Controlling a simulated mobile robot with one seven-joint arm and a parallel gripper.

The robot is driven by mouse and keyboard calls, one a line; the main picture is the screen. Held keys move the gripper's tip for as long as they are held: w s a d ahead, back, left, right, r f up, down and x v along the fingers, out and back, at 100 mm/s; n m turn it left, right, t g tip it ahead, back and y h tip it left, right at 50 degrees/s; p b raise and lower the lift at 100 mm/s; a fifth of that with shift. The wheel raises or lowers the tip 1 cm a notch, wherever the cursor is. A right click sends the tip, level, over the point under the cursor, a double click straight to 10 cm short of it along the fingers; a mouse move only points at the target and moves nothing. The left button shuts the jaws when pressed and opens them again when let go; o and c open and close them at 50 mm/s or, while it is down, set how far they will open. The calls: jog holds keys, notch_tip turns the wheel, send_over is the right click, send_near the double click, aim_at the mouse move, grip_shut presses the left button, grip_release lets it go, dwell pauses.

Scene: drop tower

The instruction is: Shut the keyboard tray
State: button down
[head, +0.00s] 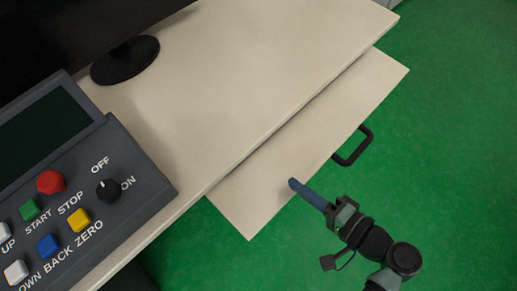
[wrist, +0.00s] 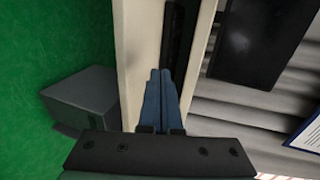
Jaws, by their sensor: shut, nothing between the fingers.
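The keyboard tray (head: 340,105) is a pale flat board sticking out from under the desk top (head: 240,70). A black loop handle (head: 361,151) is on its outer edge. My gripper (head: 293,182) has blue fingers, shut and empty. In the head view the fingertips overlap the tray near its lower end, left of the handle. I cannot tell whether they touch it. In the wrist view the shut fingers (wrist: 161,75) lie in front of a pale upright strip, with a dark narrow strip beyond the tips.
A control panel (head: 140,160) with coloured buttons and a dark monitor stand (head: 125,60) are on the desk. The green floor (head: 440,130) is clear right of the tray. The wrist view shows a grey box (wrist: 85,97) at left and a dark panel (wrist: 262,40) at right.

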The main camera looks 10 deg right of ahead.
aim_at(262, 162)
jog(key=x, duration=0.5)
jog(key=b+x, duration=0.1)
jog(key=x, duration=0.4)
jog(key=shift+r, duration=0.25)
jog(key=shift+w+a, duration=0.5)
jog(key=shift+w, duration=0.1)
jog(key=shift+w, duration=0.1)
jog(key=w+a, duration=0.2)
jog(key=w, duration=0.1)
jog(key=shift+w+a, duration=0.25)
jog(key=shift+a, duration=0.15)
